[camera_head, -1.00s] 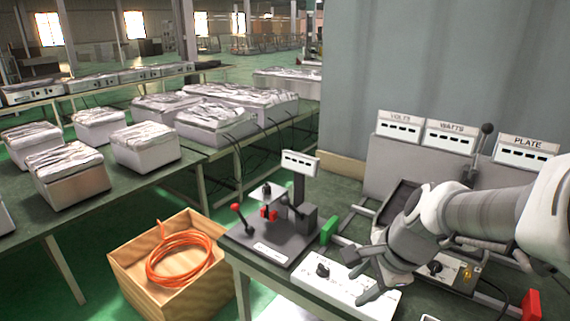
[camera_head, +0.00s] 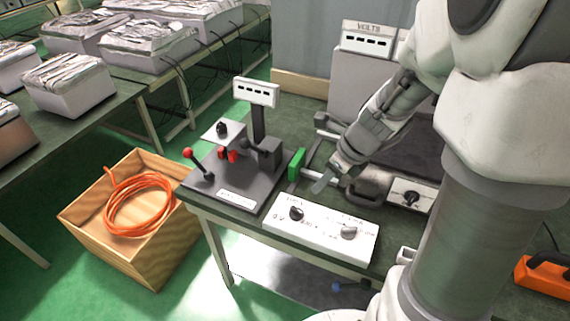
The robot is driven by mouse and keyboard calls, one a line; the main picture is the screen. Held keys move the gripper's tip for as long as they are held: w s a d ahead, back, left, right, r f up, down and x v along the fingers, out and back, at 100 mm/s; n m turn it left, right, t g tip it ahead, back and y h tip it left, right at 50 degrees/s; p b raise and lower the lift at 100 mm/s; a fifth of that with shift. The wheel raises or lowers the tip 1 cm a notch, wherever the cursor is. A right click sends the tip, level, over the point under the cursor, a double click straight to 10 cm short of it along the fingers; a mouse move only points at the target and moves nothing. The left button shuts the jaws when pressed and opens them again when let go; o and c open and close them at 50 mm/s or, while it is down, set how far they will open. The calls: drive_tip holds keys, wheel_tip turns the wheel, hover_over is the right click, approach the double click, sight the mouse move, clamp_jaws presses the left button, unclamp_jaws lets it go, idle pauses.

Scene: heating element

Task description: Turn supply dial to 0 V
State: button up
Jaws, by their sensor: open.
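A white control box (camera_head: 318,226) lies along the front edge of the green bench. It has a black dial (camera_head: 296,213) on its left, with lettering that looks like "0 V" beside it, and a grey knob (camera_head: 349,231) on its right. Where the black dial's pointer aims is too small to read. My gripper (camera_head: 330,178) is open and empty, pointing down just behind the box. It is apart from both knobs, and its arm partly hides the bench behind it.
A dark test stand (camera_head: 240,178) with a red-knobbed lever and a small display (camera_head: 256,92) stands left of the box. A green block (camera_head: 296,164) is close to my gripper. Another dial panel (camera_head: 409,196) sits to the right. A wooden crate (camera_head: 150,255) with orange cable is on the floor.

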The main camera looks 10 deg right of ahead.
sight(297, 209)
drive_tip(key=b+x, duration=0.6)
drive_tip(key=x, duration=1.1)
drive_tip(key=shift+w+f, duration=0.15)
drive_tip(key=shift+w, duration=0.05)
clamp_jaws()
